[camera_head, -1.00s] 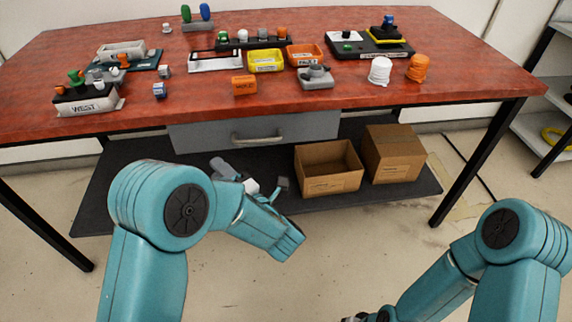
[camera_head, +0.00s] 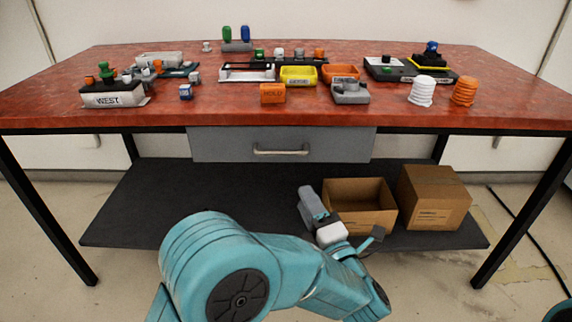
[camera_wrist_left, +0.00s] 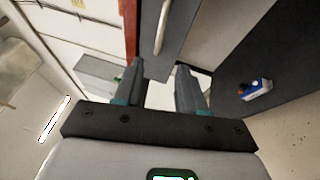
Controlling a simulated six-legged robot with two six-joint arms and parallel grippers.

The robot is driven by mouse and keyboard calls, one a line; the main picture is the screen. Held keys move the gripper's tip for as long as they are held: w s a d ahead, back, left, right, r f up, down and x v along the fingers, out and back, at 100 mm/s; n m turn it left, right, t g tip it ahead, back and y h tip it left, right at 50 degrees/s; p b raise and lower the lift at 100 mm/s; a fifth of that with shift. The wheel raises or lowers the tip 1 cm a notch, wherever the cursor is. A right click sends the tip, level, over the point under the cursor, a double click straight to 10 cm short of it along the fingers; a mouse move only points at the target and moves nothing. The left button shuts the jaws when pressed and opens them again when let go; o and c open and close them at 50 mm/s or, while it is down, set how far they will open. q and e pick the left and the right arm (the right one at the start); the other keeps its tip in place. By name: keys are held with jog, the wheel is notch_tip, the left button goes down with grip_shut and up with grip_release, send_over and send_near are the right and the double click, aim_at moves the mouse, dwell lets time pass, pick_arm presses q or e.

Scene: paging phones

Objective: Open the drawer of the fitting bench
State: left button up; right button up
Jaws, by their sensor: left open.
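The fitting bench (camera_head: 420,118) has a red top and dark legs. Its grey drawer (camera_head: 215,145) hangs under the front edge, its front looking flush and shut. A pale bar handle (camera_head: 281,151) runs across the drawer front. My left gripper (camera_head: 318,208) is below and in front of the drawer, apart from the handle. In the left wrist view its two fingers (camera_wrist_left: 160,68) are spread with nothing between them. The handle (camera_wrist_left: 162,28) and drawer front (camera_wrist_left: 172,48) lie beyond the fingertips there. My right gripper is out of view.
A dark lower shelf (camera_head: 150,205) holds an open cardboard box (camera_head: 372,217) and a closed one (camera_head: 435,200), close to the right of my left gripper. Small parts, including an orange HOLD block (camera_head: 272,94) and a WEST stand (camera_head: 108,98), stand on top.

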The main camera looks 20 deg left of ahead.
aim_at(282, 155)
pick_arm(q)
jog(key=b+x, duration=0.1)
jog(key=x, duration=1.2)
jog(key=shift+w, duration=0.1)
jog(key=shift+c, duration=0.3)
grip_shut()
